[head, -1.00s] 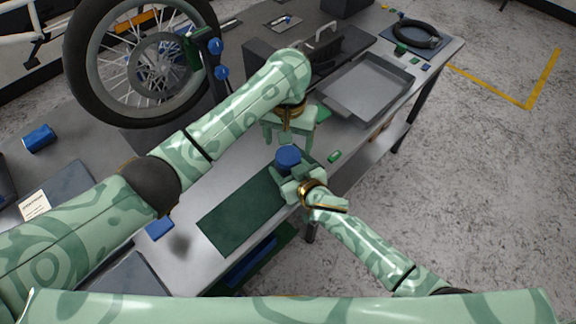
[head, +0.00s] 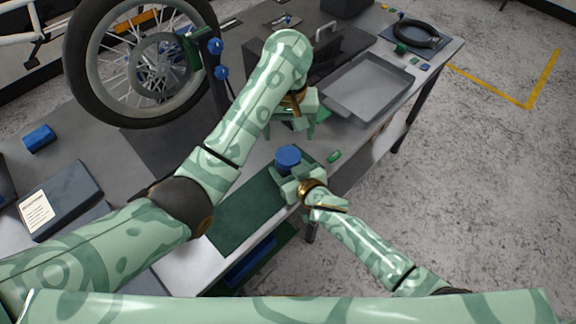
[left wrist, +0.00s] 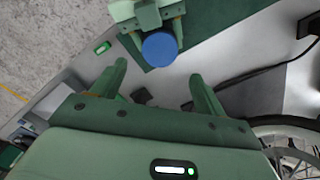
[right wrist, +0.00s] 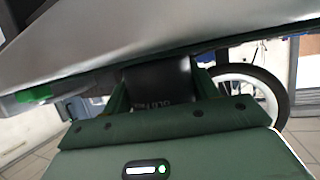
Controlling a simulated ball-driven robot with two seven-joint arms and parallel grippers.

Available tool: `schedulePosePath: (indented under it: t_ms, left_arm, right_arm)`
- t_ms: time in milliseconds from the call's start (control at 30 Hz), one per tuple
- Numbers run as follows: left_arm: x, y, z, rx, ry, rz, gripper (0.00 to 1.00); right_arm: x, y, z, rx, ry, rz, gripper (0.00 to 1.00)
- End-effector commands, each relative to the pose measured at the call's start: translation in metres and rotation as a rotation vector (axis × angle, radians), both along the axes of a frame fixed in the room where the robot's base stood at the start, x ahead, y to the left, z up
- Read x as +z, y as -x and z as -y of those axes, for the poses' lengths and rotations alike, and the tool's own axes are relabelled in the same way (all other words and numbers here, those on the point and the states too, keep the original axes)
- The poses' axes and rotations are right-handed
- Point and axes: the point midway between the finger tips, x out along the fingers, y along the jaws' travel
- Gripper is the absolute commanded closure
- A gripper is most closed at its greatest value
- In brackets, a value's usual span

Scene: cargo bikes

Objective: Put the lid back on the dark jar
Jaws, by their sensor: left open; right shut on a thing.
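The dark jar (right wrist: 160,85) with pale lettering stands between the fingers of my right gripper (right wrist: 162,92), which is shut on it. In the head view my right gripper (head: 292,180) is at the bench's near edge. A round blue lid (head: 288,157) shows on top there, also in the left wrist view (left wrist: 160,49); it appears to sit on the jar, but its seating cannot be judged. The jar's body is mostly hidden in the head view. My left gripper (head: 298,126) is open and empty, apart from the lid; its spread fingers (left wrist: 159,75) show in the left wrist view.
A green mat (head: 240,218) lies on the bench left of the jar. A small green piece (head: 334,156) lies to the right. A grey tray (head: 350,106) stands behind, and a bike wheel (head: 88,96) rises at the back left. A dark labelled box (head: 75,195) is at left.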

Motion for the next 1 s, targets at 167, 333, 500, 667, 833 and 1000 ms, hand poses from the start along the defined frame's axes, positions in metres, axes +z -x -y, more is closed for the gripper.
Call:
schedulePosePath:
  t_ms: [167,333,500,667,833,1000]
  left_arm:
    - [-0.014,0.0,-0.001,0.0,-0.003,-0.004,0.27]
    - [-0.042,0.001,-0.001,0.0,-0.004,-0.004,0.27]
    - [-0.065,0.0,-0.001,-0.001,-0.002,-0.002,0.27]
    - [-0.077,0.0,-0.001,-0.001,-0.001,-0.001,0.27]
    - [-0.08,0.0,0.0,-0.001,0.0,0.0,0.27]
    - [-0.08,0.0,0.0,-0.001,0.0,0.0,0.29]
  right_arm:
    - [0.0,0.0,0.0,0.0,-0.001,0.0,1.0]
    - [0.0,0.0,0.0,0.0,-0.001,0.0,1.0]
    - [0.0,0.0,0.0,0.001,-0.001,-0.001,1.0]
    - [0.0,0.0,0.0,0.001,-0.001,-0.001,1.0]
    - [0.0,0.0,0.0,0.001,-0.001,-0.001,1.0]
    - [0.0,0.0,0.0,0.001,-0.001,-0.001,1.0]
